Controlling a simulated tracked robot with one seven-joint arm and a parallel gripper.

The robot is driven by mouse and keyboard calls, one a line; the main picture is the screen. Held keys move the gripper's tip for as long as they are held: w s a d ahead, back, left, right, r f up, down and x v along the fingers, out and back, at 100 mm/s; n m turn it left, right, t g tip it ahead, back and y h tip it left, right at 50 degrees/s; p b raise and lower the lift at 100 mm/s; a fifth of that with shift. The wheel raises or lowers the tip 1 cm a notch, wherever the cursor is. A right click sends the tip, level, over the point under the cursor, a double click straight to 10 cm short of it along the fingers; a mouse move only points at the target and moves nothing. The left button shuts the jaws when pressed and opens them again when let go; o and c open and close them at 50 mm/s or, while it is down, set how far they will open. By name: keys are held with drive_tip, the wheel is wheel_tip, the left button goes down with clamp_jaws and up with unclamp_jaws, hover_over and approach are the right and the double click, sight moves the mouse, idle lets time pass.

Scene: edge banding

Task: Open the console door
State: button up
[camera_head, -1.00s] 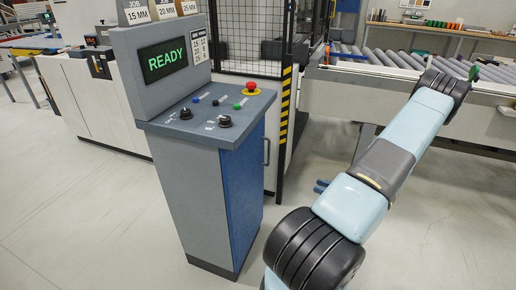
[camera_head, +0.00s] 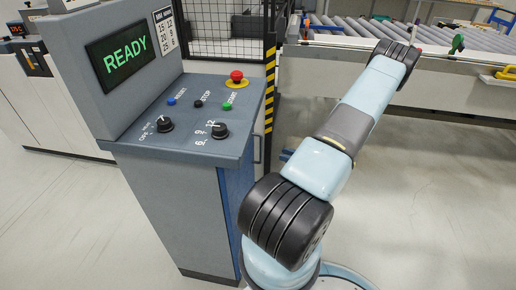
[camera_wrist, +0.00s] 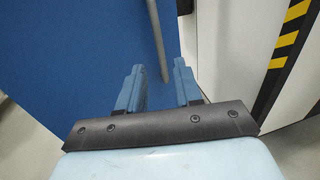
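The console (camera_head: 165,185) is a grey cabinet with a sloped control top and a lit READY screen (camera_head: 122,53). Its blue door (camera_head: 236,200) is on the right side and looks shut. The door fills the left of the wrist view (camera_wrist: 70,60). A grey vertical bar handle (camera_wrist: 157,40) stands on the door near its right edge. My gripper (camera_wrist: 158,82) has two blue fingers, apart and empty. The handle's lower end shows between the fingertips in the picture; I cannot tell how near it is. In the head view my arm hides most of the gripper.
A black mesh fence (camera_head: 225,35) with a yellow-black striped post (camera_head: 269,90) stands close behind the console. A roller conveyor (camera_head: 340,35) runs along the back right. The floor (camera_head: 430,190) right of my arm is clear.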

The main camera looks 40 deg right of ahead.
hover_over(261, 161)
drive_tip(key=shift+w+d, duration=0.2)
drive_tip(key=shift+w, duration=0.1)
drive_tip(key=shift+c, duration=0.4)
clamp_jaws()
